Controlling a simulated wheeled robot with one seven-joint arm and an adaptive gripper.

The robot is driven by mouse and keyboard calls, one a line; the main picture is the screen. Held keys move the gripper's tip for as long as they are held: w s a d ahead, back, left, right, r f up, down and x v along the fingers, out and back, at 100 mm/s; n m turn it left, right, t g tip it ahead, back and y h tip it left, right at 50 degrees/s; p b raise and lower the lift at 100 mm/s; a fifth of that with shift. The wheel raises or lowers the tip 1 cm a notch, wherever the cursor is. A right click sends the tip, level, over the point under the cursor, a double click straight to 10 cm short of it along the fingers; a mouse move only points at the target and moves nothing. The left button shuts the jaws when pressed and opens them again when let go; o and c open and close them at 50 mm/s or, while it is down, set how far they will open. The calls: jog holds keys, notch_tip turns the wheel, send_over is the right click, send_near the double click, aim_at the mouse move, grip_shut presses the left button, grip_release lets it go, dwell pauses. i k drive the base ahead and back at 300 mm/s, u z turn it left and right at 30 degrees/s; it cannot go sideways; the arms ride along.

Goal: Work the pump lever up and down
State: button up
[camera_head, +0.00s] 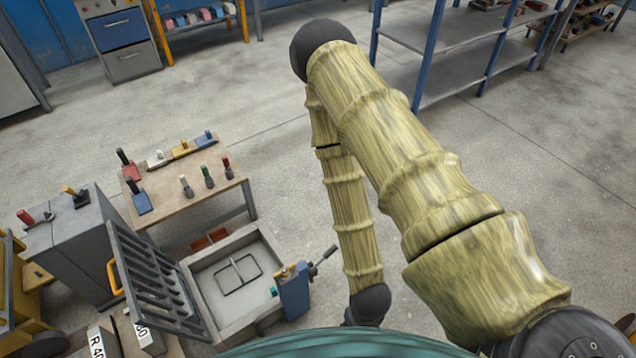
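A blue pump unit (293,295) stands at the right edge of a grey mould box (262,310). My arm comes down to the right of the pump and ends in a dark wrist joint near the bottom edge. The wrist is apart from the lever in the picture. My gripper's fingers do not show; the teal shape at the bottom edge may hide them.
A slatted grey grate (152,284) with an orange handle stands tilted open left of the mould. A wooden table (185,184) with several coloured levers stands behind. A grey cabinet (70,240) stands left. Blue-posted shelves (455,40) stand at the back right. Open floor lies between.

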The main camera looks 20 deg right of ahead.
aim_at(334, 248)
jog(key=z, duration=0.8)
jog(key=k, duration=1.3)
jog(key=u, duration=0.8)
jog(key=i, duration=1.6)
jog(key=z, duration=0.9)
